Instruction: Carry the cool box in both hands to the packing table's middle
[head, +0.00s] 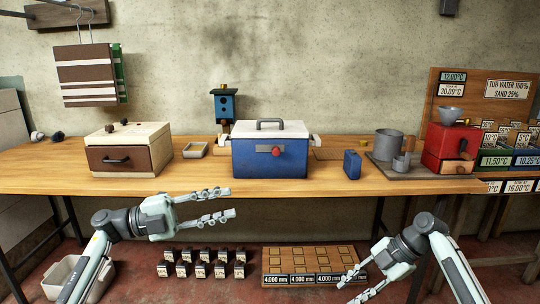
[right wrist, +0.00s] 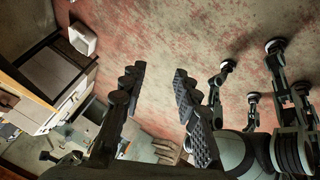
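The blue cool box (head: 270,160) with a white lid and a grey top handle stands upright on the wooden table (head: 215,182), near the middle of the head view. White side grips stick out at its left and right. My left gripper (head: 232,203) is open and empty, in front of the table edge and below left of the box. My right gripper (head: 350,286) is low at the front right, apart from the box. In the right wrist view its two fingers (right wrist: 158,88) are spread with nothing between them.
A wooden drawer box (head: 125,158) and a small tray (head: 195,150) stand left of the cool box. Racks of small items lie on the floor below.

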